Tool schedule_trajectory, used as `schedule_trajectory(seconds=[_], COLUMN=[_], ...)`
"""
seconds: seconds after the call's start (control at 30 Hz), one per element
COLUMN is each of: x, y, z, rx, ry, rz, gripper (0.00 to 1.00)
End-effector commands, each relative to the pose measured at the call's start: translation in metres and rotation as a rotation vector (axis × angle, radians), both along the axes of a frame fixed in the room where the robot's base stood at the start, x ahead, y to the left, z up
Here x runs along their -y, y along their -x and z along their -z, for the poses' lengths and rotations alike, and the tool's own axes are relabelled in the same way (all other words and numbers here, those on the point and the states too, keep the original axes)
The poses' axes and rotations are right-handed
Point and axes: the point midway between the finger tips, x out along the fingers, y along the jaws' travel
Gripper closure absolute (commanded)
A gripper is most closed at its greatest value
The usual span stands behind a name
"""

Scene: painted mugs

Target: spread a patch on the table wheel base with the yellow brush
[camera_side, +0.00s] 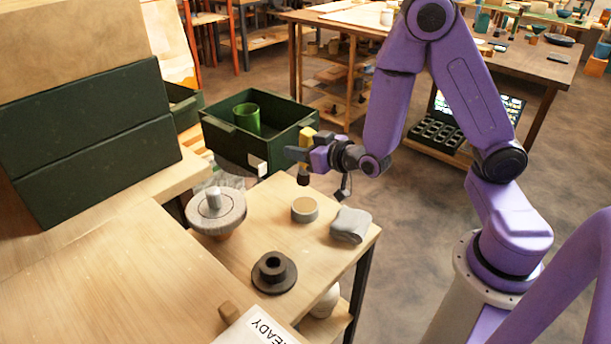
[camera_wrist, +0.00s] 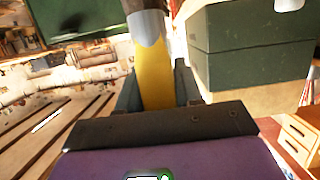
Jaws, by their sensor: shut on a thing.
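My gripper (camera_side: 306,157) is shut on the yellow brush (camera_side: 306,137) and holds it above the back part of the table (camera_side: 258,232). In the wrist view the yellow handle (camera_wrist: 153,78) stands between my fingers, with a silver ferrule and a dark tip beyond. A dark flanged round piece with a raised hollow centre (camera_side: 273,272) lies on the table nearer the camera. A grey disc with an upright knob (camera_side: 216,210) stands at the table's left edge. I cannot tell for certain which of these two is the wheel base. The brush touches neither.
A small round tin with a tan top (camera_side: 304,209) and a grey lump (camera_side: 350,225) stand on the table below my gripper. A green crate (camera_side: 283,132) with a green cup (camera_side: 247,118) is behind. A READY card (camera_side: 258,328) and wooden block (camera_side: 229,311) lie near the front.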

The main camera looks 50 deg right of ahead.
Motion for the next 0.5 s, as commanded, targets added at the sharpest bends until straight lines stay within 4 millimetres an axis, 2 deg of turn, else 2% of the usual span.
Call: schedule_trajectory(seconds=[0.07, 0.17, 0.5], x=[-0.008, -0.010, -0.009], y=[0.002, 0.002, 0.003], z=[-0.009, -0.011, 0.019], rx=[0.035, 0.052, 0.049], ry=[-0.001, 0.000, 0.003], rz=[-0.003, 0.001, 0.003], gripper=[1.00, 1.00, 1.00])
